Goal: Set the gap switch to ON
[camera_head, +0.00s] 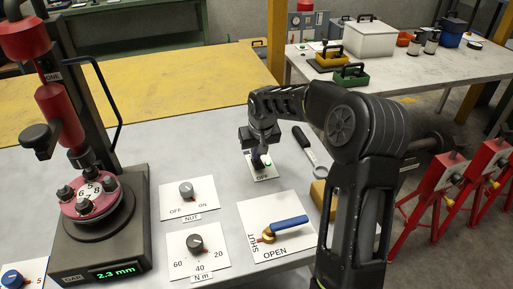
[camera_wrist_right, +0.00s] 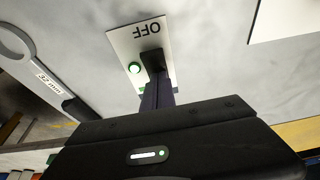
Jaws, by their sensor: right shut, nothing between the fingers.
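A white switch plate (camera_head: 262,176) marked OFF lies on the grey bench under my right gripper (camera_head: 258,163). The right wrist view shows the plate (camera_wrist_right: 124,42) with the word OFF upside down, a lit green lamp (camera_wrist_right: 134,68) and a black switch lever (camera_wrist_right: 153,60). My right gripper (camera_wrist_right: 156,98) is shut and empty, its fingertips at the lever; I cannot tell if they touch it. The fingers hide the lower part of the plate, including any ON mark and name. My left gripper is out of view.
A NUT knob (camera_head: 186,190), an N m dial (camera_head: 196,243) and a blue-handled valve (camera_head: 285,229) sit nearby. A spool machine (camera_head: 100,240) stands left, its display (camera_head: 115,272) reading 2.3 mm. A wrench (camera_head: 304,145) lies right of the switch; it also shows in the wrist view (camera_wrist_right: 48,76).

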